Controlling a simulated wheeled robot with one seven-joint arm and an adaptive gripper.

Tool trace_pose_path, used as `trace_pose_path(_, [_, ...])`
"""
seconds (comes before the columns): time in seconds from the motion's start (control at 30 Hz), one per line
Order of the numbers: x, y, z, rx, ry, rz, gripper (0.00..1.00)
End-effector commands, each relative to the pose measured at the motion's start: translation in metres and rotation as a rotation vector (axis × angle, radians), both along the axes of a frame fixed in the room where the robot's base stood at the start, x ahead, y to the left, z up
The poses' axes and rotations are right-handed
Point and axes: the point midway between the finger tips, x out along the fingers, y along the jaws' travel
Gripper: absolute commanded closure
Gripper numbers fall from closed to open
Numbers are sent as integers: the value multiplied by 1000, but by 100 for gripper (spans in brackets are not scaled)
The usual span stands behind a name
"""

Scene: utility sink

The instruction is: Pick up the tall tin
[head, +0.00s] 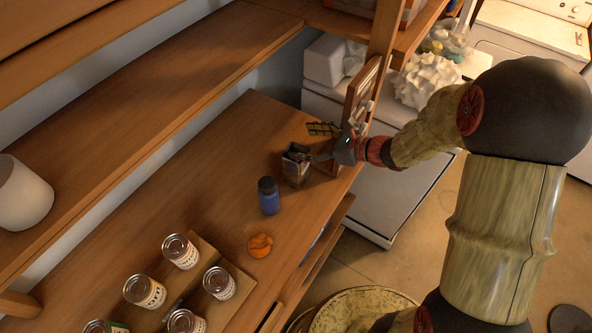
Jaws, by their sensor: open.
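The tall tin is most likely the dark, box-shaped container (294,170) standing upright near the right end of the wooden shelf in the head view. My gripper (318,156) comes in from the right, with its fingers at the upper right of this tin. The gripper is open.
A blue jar (269,197) with a dark lid and an orange lump (260,245) stand nearby on the shelf. Several food cans (180,251) stand at the lower left. A wooden post (382,45) and upright frame (362,90) are close to my wrist.

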Motion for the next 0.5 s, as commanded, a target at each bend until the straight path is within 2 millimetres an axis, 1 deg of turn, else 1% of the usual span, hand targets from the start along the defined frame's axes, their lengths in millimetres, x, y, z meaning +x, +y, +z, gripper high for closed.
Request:
trace_pose_path(0.03, [0, 0, -10, 0, 0, 0, 24])
trace_pose_path(0.1, [0, 0, -17, 0, 0, 0, 24])
trace_pose_path(0.3, [0, 0, -49, 0, 0, 0, 24])
trace_pose_path(0.4, [0, 0, -60, 0, 0, 0, 24])
trace_pose_path(0.5, [0, 0, -66, 0, 0, 0, 24])
